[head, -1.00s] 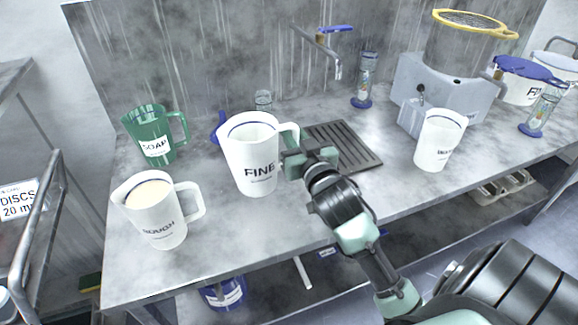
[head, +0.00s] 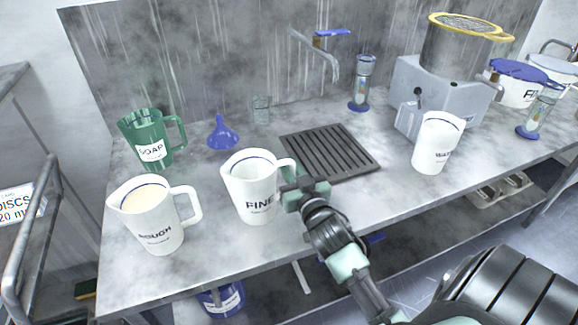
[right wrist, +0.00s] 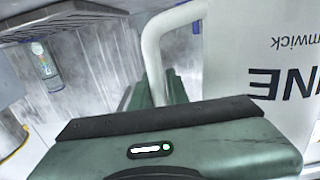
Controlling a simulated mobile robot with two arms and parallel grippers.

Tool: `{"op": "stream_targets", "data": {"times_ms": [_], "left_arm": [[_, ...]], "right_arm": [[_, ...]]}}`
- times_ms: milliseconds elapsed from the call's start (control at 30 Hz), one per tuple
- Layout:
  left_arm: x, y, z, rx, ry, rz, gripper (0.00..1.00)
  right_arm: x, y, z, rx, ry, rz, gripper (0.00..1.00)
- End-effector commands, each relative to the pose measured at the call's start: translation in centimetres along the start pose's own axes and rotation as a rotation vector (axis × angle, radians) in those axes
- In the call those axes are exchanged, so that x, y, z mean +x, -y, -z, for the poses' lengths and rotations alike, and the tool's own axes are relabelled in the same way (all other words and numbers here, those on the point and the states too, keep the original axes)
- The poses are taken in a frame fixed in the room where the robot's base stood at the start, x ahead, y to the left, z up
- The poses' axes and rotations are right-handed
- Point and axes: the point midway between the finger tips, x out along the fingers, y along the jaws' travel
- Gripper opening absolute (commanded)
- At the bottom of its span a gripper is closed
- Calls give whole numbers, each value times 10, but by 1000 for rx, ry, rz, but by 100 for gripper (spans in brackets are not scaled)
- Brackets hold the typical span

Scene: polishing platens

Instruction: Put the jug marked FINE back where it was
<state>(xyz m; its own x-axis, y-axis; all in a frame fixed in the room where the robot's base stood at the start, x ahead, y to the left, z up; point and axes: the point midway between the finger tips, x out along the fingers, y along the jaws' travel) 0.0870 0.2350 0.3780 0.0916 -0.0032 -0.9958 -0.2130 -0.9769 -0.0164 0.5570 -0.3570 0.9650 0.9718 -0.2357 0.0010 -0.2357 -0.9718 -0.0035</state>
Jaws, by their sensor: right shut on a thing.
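The white jug marked FINE (head: 254,190) is upright at the front of the grey bench, between the jug marked ROUGH (head: 152,222) and the slatted drain grid. It looks empty inside; whether its base touches the bench is hard to tell. My right gripper (head: 302,186) is shut on its handle, on the jug's right side. The right wrist view shows the handle (right wrist: 158,60) running down into the gripper (right wrist: 158,95), with the jug's wall (right wrist: 270,50) close on the right. My left gripper is not in view.
The green SOAP jug (head: 150,142), a blue funnel (head: 222,134) and a small glass (head: 261,110) stand behind. The drain grid (head: 330,152) is to the right, below the tap (head: 322,50). Another white jug (head: 437,145) stands further right, by the grey machine (head: 440,100).

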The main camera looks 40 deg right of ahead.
Motion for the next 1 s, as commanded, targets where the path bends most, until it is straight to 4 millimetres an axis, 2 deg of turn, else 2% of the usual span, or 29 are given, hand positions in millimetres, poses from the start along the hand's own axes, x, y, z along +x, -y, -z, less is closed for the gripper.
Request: {"op": "stream_targets", "data": {"times_ms": [33,67,100,133,467,567,1000], "left_arm": [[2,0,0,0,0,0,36],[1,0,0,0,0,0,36],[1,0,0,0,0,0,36],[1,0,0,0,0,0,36],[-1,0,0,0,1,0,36],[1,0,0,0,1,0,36],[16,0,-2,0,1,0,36]], "right_arm": [[0,0,-2,1,-1,0,0],[0,0,-2,0,0,0,24],[0,0,-2,0,0,0,35],[0,0,-2,0,1,0,37],[0,0,1,0,0,0,37],[-8,0,-1,1,3,0,37],[-96,-1,-2,1,4,-2,37]]}}
